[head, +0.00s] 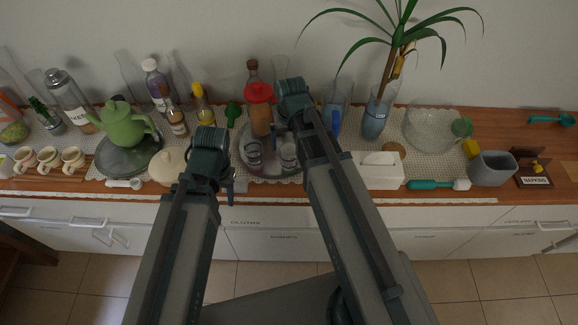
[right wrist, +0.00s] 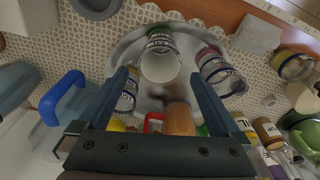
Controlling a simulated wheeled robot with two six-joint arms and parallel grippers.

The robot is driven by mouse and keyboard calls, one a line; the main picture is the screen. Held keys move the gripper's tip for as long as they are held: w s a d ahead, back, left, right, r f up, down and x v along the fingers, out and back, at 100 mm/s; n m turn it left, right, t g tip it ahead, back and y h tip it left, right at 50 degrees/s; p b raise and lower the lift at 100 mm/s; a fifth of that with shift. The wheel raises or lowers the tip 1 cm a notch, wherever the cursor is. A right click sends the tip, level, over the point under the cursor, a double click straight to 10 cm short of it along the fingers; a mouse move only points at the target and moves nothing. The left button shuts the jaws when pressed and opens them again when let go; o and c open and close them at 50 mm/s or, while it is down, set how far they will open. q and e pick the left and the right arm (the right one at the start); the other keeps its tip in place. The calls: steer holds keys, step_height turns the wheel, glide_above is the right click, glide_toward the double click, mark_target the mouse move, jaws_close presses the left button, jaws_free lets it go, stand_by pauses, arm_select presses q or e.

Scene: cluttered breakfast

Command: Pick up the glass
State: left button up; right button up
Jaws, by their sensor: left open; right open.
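Several small clear glasses with dark printed labels stand on a round grey tray (right wrist: 122,60). In the right wrist view one glass (right wrist: 161,60) is just beyond and between my fingertips, its round end towards the camera. A second glass (right wrist: 220,72) stands beside it, and a third (right wrist: 127,98) is partly hidden by a finger. In the head view, two show between my arms, one glass (head: 253,152) and another (head: 289,157). My right gripper (right wrist: 158,76) is open and empty above the tray. My left gripper (head: 212,172) is open at the tray's left; its fingertips are hard to see.
A lidded cream pot (head: 167,168) is left of my left gripper. A white tissue box (head: 377,171) and a blue vase (head: 374,120) stand to the right. The counter is crowded.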

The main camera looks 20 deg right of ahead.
mark_target(289, 155)
arm_select(q)
steer(key=shift+f+b, duration=0.55)
steer(key=shift+f, duration=0.5)
arm_select(e)
steer(key=shift+w+f, duration=0.15)
steer(key=shift+f, duration=0.95)
arm_select(q)
steer(key=shift+f, duration=0.1)
arm_select(e)
step_height(289, 155, down, 5)
steer(key=b, duration=0.5)
steer(key=shift+w+f, duration=0.1)
steer(key=shift+f, duration=0.1)
arm_select(q)
step_height(289, 155, down, 5)
steer(key=shift+f, duration=0.1)
arm_select(e)
steer(key=shift+r, duration=0.1)
steer(key=c, duration=1.4)
steer(key=shift+c, duration=0.2)
steer(key=shift+r, duration=0.1)
